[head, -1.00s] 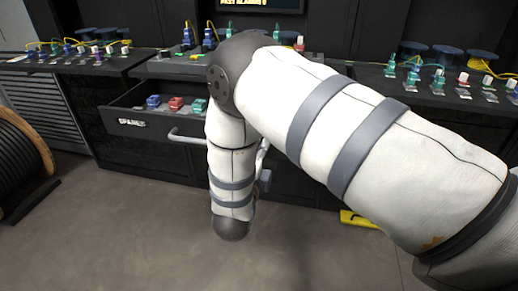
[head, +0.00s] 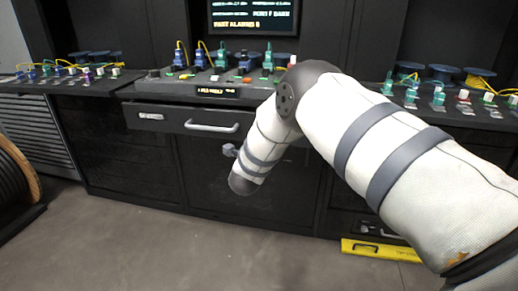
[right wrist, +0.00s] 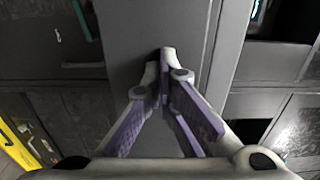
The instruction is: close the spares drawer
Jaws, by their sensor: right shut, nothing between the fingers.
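The spares drawer (head: 165,121) is a dark front with a pale label and a grey bar handle (head: 212,127) below the middle worktop in the head view. Its front sits close under the worktop, and no inside shows. Whether a thin gap is left I cannot tell. My right gripper (head: 230,150) is just below the handle in the head view, mostly hidden by my forearm. In the right wrist view my right gripper (right wrist: 168,55) has its fingertips together with nothing between them, over a grey panel. Contact is unclear. My left gripper is out of view.
The worktop (head: 160,88) holds several coloured connectors and a small display. A yellow-edged low drawer or tray (head: 380,250) sticks out at the lower right. A cable reel (head: 15,175) stands at the far left. The floor in front is clear.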

